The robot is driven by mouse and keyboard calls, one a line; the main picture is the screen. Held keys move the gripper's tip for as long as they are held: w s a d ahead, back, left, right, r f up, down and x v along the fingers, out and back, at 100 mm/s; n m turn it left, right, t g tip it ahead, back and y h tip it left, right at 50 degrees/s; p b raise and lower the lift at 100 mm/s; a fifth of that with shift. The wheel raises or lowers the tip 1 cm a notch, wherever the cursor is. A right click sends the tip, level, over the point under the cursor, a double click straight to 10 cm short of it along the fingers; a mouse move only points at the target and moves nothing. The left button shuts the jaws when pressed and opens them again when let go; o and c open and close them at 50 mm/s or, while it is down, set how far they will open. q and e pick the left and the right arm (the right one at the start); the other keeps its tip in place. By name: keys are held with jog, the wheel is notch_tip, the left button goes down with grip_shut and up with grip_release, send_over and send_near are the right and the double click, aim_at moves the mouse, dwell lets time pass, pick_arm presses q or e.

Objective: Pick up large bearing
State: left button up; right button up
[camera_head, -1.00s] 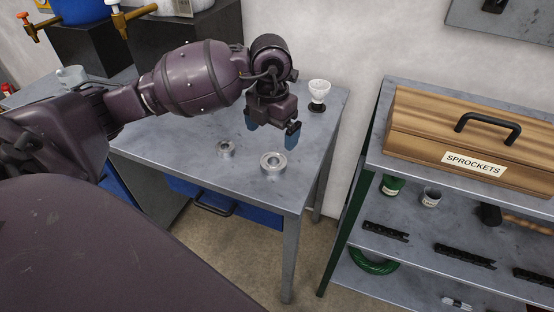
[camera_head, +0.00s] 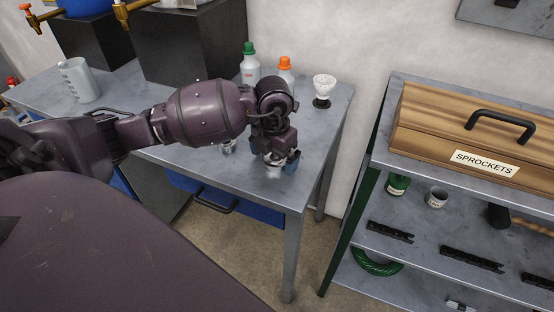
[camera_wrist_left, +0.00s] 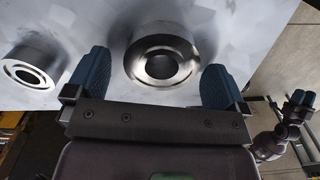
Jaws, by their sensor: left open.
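The large bearing (camera_head: 273,174) is a shiny metal ring lying on the grey workbench; in the head view my gripper hides most of it. In the left wrist view the large bearing (camera_wrist_left: 160,40) sits between the blue fingers. My left gripper (camera_head: 276,166) is open, pointing down over the bearing. In the left wrist view its fingers (camera_wrist_left: 158,85) stand on either side, with a visible gap to the ring. My right gripper (camera_wrist_left: 302,98) shows small at the right edge of the left wrist view; its opening is too small to judge.
A smaller bearing (camera_wrist_left: 46,62) lies left of the large one, partly hidden by my arm in the head view (camera_head: 229,148). A white cup-like item (camera_head: 324,86) and bottles with green (camera_head: 250,68) and orange caps (camera_head: 285,66) stand behind. A shelf with a wooden sprockets box (camera_head: 440,135) is right.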

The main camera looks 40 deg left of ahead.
pick_arm(q)
jog(key=shift+f, duration=0.1)
jog(key=shift+c, duration=0.3)
jog(key=c, duration=1)
jog(key=shift+c, duration=0.2)
